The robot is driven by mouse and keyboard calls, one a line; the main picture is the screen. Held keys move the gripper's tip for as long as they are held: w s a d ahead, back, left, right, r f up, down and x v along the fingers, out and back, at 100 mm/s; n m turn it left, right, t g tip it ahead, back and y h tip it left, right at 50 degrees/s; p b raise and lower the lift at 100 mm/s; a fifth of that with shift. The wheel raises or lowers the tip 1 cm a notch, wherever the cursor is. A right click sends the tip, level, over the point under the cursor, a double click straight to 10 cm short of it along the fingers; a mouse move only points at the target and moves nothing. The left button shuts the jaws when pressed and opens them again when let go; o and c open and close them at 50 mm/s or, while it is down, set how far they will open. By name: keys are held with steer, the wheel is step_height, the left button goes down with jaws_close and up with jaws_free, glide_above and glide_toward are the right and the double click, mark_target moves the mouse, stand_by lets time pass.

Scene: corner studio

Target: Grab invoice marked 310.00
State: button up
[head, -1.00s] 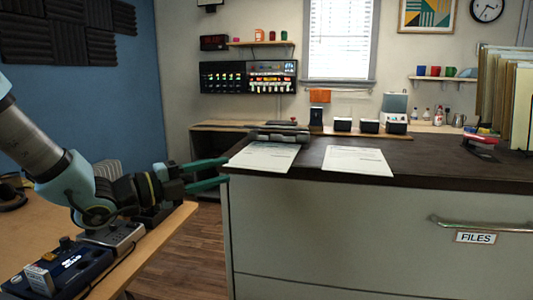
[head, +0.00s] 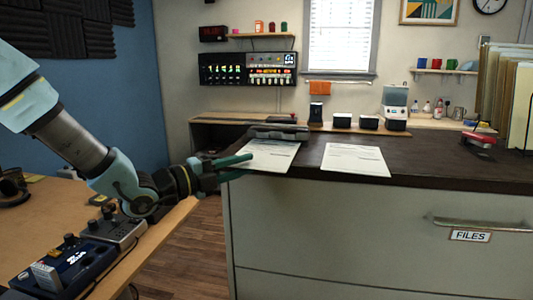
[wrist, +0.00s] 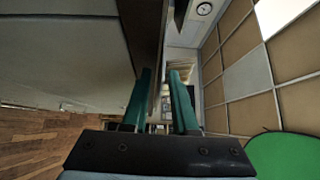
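Two white printed sheets lie on the dark countertop: a left sheet (head: 272,156) partly under a dark flat device, and a right sheet (head: 355,160) lying clear. Their print is too small to read, so I cannot tell which is marked 310.00. My gripper (head: 248,165) has green fingers and reaches in from the left at the left sheet's left edge, by the counter's corner. In the wrist view my gripper (wrist: 160,72) has its fingers apart with a gap between them. I cannot tell whether the sheet's edge is between them.
The dark countertop (head: 430,165) tops a grey cabinet (head: 330,225) labelled FILES. The dark device (head: 280,131) sits at the left sheet's far end. A red stapler-like object (head: 478,138) and upright folders (head: 505,95) stand at right. A wooden desk (head: 70,215) is at left.

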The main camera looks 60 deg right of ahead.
jaws_close()
steer(key=shift+r, duration=0.15)
stand_by(0.4)
